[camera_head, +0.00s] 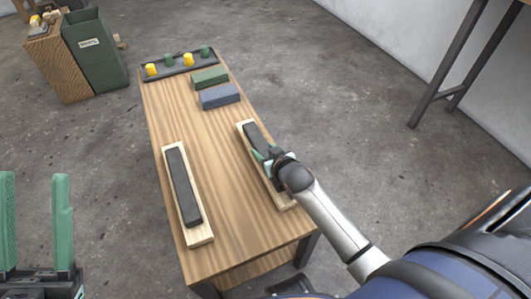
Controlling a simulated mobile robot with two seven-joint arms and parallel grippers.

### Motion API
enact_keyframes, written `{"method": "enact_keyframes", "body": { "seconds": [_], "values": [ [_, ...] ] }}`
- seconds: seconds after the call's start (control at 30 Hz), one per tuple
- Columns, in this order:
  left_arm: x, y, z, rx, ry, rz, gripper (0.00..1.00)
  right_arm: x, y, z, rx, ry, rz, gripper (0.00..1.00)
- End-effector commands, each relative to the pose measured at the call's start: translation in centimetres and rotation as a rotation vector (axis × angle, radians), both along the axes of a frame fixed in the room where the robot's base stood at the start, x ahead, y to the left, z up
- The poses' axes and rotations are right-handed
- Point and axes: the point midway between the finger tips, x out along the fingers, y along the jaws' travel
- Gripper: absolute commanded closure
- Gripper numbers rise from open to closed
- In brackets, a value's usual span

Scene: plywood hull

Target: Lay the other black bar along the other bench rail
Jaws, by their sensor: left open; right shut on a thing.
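Two pale wooden bench rails lie on the wooden bench. One black bar (183,187) lies lengthwise on the left rail (200,236). The other black bar (256,137) is lined up along the right rail (241,126). My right gripper (268,156) is shut on this bar at the rail, and my gripper and arm hide the bar's nearer part. I cannot tell whether the bar rests fully on the rail. My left gripper (36,225), with green fingers, is open and empty at the lower left, off the bench.
A green block (209,78) and a blue-grey block (219,96) lie near the bench's far end. Behind them is a dark tray (179,64) with yellow and green pieces. A dark green bin (97,55) stands at the upper left. The bench middle (222,170) is clear.

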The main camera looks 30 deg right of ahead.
Motion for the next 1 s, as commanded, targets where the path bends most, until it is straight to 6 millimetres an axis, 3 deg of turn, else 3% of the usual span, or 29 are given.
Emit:
{"method": "enact_keyframes", "body": {
  "seconds": [0.27, 0.3, 0.53, 0.83, 1.0],
  "values": [
    [-0.1, 0.0, 0.1, 0.005, -0.004, -0.002, 0.5, 0.1, 0.0, -0.1, 0.0, -0.005, 0.0, 1.0],
    [-0.1, -0.1, 0.1, 0.005, -0.004, -0.002, 0.5, 0.0, 0.0, -0.2, 0.0, 0.0, 0.0, 0.4],
    [-0.1, 0.0, 0.1, 0.005, -0.006, 0.0, 0.5, 0.0, 0.0, -0.2, 0.0, 0.0, 0.0, 0.14],
    [-0.1, 0.1, 0.4, -0.001, -0.007, 0.004, 0.5, 0.0, 0.0, 0.2, -0.001, -0.001, 0.0, 0.14],
    [-0.1, 0.1, 1.7, -0.002, -0.011, 0.005, 0.5, -1.8, 0.1, 1.3, 0.0, 0.003, 0.0, 0.14]
  ]
}}
